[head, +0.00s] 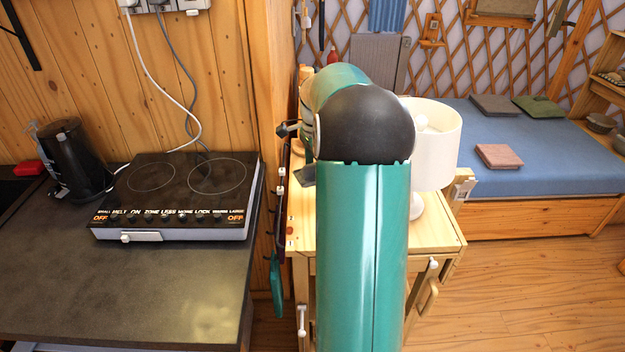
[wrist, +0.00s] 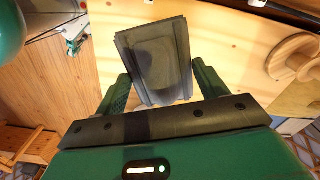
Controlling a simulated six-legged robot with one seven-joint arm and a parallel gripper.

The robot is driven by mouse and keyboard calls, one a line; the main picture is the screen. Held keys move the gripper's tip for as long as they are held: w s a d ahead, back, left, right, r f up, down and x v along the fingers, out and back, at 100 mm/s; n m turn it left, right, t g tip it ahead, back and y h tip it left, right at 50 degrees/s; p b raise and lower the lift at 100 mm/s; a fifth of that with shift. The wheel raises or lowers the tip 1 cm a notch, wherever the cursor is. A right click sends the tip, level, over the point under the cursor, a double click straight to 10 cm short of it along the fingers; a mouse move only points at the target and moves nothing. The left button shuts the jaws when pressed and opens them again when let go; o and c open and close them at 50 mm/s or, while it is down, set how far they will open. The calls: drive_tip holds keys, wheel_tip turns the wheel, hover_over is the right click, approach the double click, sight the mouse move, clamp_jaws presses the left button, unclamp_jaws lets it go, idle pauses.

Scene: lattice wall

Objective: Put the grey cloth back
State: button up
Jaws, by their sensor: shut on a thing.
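The grey cloth (wrist: 155,50) shows in the wrist view as a dark grey, folded, roughly rectangular piece with a paler middle. My gripper (wrist: 161,71) is shut on it, with one dark green finger at each side. The cloth is over a pale wooden surface (wrist: 230,45); I cannot tell whether it touches it.
A white lamp (head: 434,140) stands on the wooden cabinet (head: 440,235), close to my arm. Behind is a blue bed (head: 455,150) with folded cloths (head: 499,155). A hotplate (head: 180,190) and black kettle (head: 72,160) stand on the left counter. Floor (head: 510,270) is clear at right.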

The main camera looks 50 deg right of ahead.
drive_tip(key=w+d+f, duration=0.2)
drive_tip(key=w+f, duration=0.1)
drive_tip(key=w+d+f, duration=0.6)
drive_tip(key=shift+w, duration=0.2)
drive_tip(key=shift+w+d+f, duration=0.1)
drive_tip(key=shift+f, duration=0.15)
drive_tip(key=shift+w+f, duration=0.1)
drive_tip(key=shift+f, duration=1.45)
drive_tip(key=shift+f, duration=0.15)
drive_tip(key=o, duration=0.9)
drive_tip(key=shift+o, duration=0.2)
